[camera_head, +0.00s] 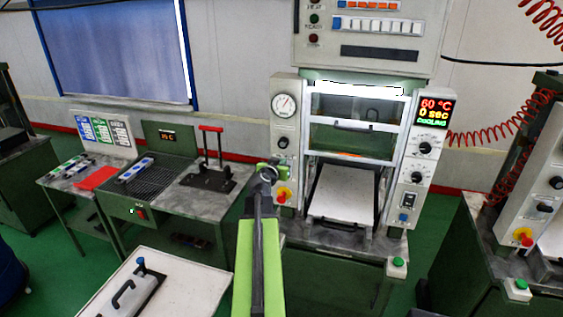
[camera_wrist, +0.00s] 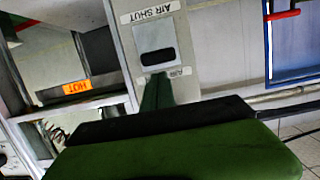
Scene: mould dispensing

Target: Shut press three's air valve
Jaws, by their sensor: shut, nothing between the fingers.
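The press (camera_head: 346,140) at the middle has a pale left column (camera_head: 287,130) with a round gauge (camera_head: 284,106), a black knob (camera_head: 283,142) and a red and yellow button (camera_head: 283,195). I cannot read its number. My gripper (camera_head: 267,172) is shut and empty in front of this column's lower part. In the wrist view, the column (camera_wrist: 185,25) bears an "AIR SHUT" label (camera_wrist: 150,12) above a dark slot (camera_wrist: 158,57). No valve handle shows clearly; whether my gripper touches the column I cannot tell.
A white tray table (camera_head: 190,285) with a black-handled plate stands at front left. A side bench (camera_head: 160,190) with a red-handled tool stands behind it. Another press (camera_head: 535,190) with coiled red hoses is at right. An orange "HOT" sign (camera_wrist: 77,87) shows in the wrist view.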

